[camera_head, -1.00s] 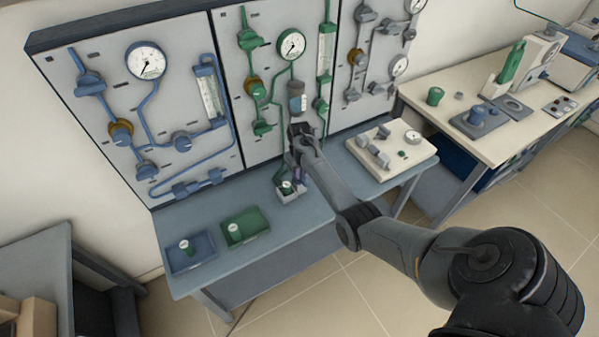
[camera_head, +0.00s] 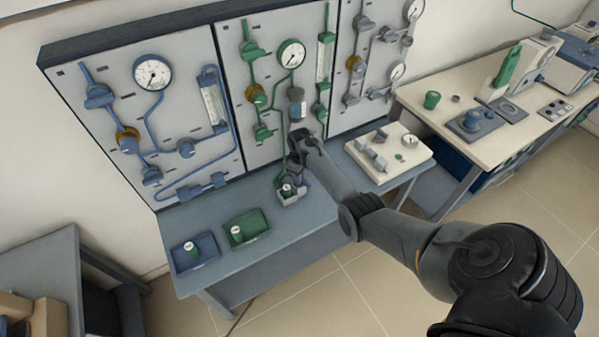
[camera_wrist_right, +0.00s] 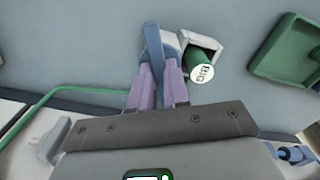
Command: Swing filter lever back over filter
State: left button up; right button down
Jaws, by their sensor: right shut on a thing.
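The filter is a green cylinder with a white, lettered end (camera_wrist_right: 203,72), seated in a pale grey holder (camera_wrist_right: 216,46) in the right wrist view. In the head view the filter (camera_head: 287,189) stands small on the bench below the middle panel. The filter lever is a blue bar (camera_wrist_right: 152,50) just left of the filter, not over its white end. My right gripper (camera_wrist_right: 160,78) has its purple fingers shut on the lever. In the head view my right gripper (camera_head: 298,178) is close beside the filter, and the arm partly hides the holder. My left gripper is not in view.
A green tray (camera_head: 262,231) and a blue tray (camera_head: 210,258), each with a small cylinder, lie left on the bench. The upright gauge panel (camera_head: 190,100) stands close behind. A cream board with fittings (camera_head: 415,163) lies to the right. The bench front is clear.

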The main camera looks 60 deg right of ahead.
jog(key=n+p, duration=0.1)
jog(key=n, duration=0.2)
jog(key=shift+r, duration=0.1)
jog(key=n, duration=0.3)
jog(key=shift+n+p, duration=0.3)
jog(key=n, duration=0.3)
jog(key=shift+d, duration=0.1)
jog(key=shift+n+b, duration=0.5)
jog(key=shift+n, duration=1.2)
jog(key=c, duration=1.1)
grip_release()
